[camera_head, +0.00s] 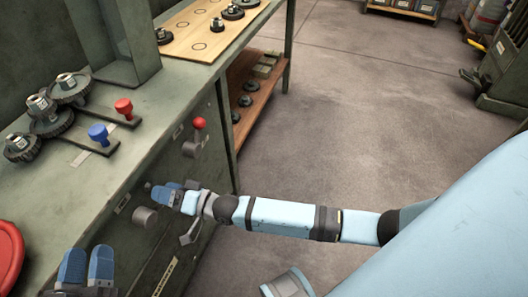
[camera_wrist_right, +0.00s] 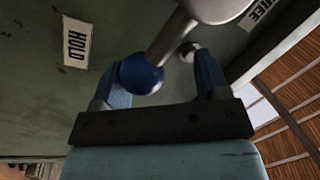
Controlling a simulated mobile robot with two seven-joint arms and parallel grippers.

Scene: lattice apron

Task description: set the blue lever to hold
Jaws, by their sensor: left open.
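In the right wrist view a lever with a blue ball knob (camera_wrist_right: 140,76) has a grey metal shaft running up to a thick grey hub at the top. The knob lies between the fingers of my right gripper (camera_wrist_right: 166,84), close to the left finger; I cannot tell if they touch. The fingers are apart. A HOLD label (camera_wrist_right: 76,43) is left of the knob, and a second label, apparently FREE (camera_wrist_right: 257,12), is at upper right. In the head view my right gripper (camera_head: 170,194) is at the cabinet front, hiding the knob. My left gripper (camera_head: 86,266) is open and empty at lower left.
A red-knobbed lever (camera_head: 199,124) is on the cabinet front above my right gripper. Blue (camera_head: 98,133) and red (camera_head: 124,107) handles stand on the bench top (camera_head: 60,185) beside several gears. A red round object (camera_head: 8,255) is at left. The floor at right is open.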

